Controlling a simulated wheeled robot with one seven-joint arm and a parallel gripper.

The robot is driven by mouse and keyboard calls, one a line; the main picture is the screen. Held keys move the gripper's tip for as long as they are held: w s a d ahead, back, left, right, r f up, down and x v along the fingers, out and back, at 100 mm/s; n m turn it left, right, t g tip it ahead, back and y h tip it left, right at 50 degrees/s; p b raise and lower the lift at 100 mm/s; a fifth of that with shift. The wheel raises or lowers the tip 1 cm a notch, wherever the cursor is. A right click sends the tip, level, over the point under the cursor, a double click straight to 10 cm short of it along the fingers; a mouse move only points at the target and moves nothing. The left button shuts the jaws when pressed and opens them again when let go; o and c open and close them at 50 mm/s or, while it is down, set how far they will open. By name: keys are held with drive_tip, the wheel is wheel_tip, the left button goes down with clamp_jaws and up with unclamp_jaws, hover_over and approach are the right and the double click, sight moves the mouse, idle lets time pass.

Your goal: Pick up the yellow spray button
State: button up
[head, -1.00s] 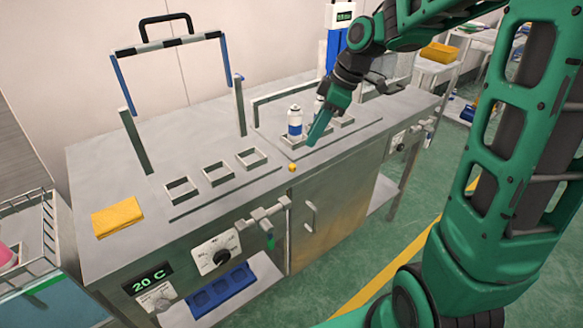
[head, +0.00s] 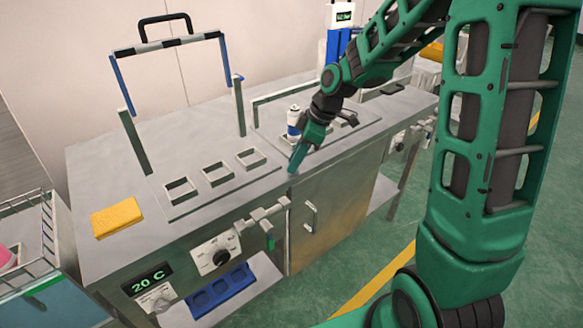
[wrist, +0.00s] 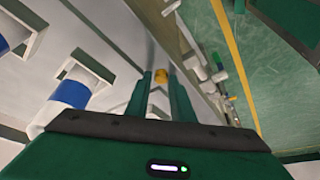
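The yellow spray button (wrist: 161,75) shows in the wrist view between the far ends of my gripper's two green fingers. Narrow gaps seem to show on both sides of it. My gripper (wrist: 160,80) is open around it, and I see no clear contact. In the head view my gripper (head: 292,170) points down at the front edge of the steel workbench (head: 150,215). The button is hidden there behind the fingertips.
A white and blue can (head: 293,122) stands in a holder behind my gripper; cans (wrist: 72,92) show at left in the wrist view. Empty square holders (head: 216,173) and a yellow block (head: 117,217) are on the bench's left. A valve handle (head: 268,218) juts from the front.

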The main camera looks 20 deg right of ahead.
drive_tip(key=shift+f, duration=0.1)
drive_tip(key=shift+c, duration=0.3)
clamp_jaws()
